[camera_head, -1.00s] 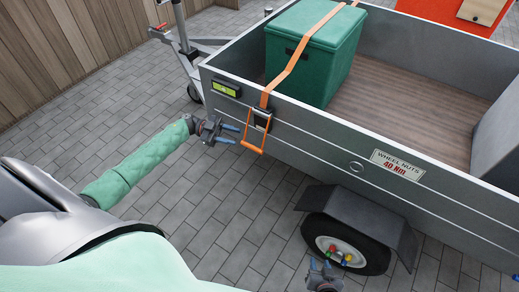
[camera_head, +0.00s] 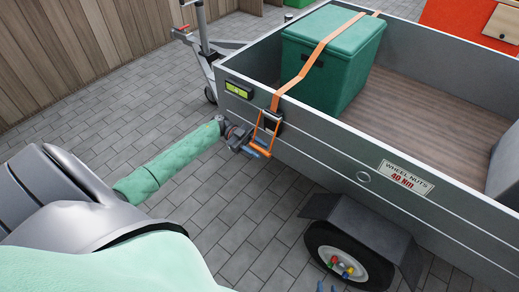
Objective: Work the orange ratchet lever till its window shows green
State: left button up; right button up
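The orange ratchet lever (camera_head: 276,137) hangs as a loop from the dark ratchet body (camera_head: 272,120) on the trailer's outer side. An orange strap (camera_head: 306,70) runs from it up over the green box (camera_head: 345,75). My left gripper (camera_head: 257,149) is at the lower end of the lever, its blue fingertips overlapping it. I cannot tell whether they are closed on it. A black-framed yellow-green panel (camera_head: 238,91) sits left of the ratchet; I cannot tell whether it is the lever's window. Only blue tips of my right gripper (camera_head: 326,287) show at the bottom edge.
The grey trailer wall (camera_head: 330,140) runs down to the right, with a "WHEEL NUTS 40 Nm" label (camera_head: 405,177). A wheel (camera_head: 345,255) with coloured nuts sits below a fender (camera_head: 372,228). Paving (camera_head: 215,215) is open in front. A jockey wheel post (camera_head: 203,45) stands at upper left.

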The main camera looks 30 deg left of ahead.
pick_arm(q)
jog(key=shift+d, duration=0.45)
jog(key=shift+c, duration=0.2)
grip_shut()
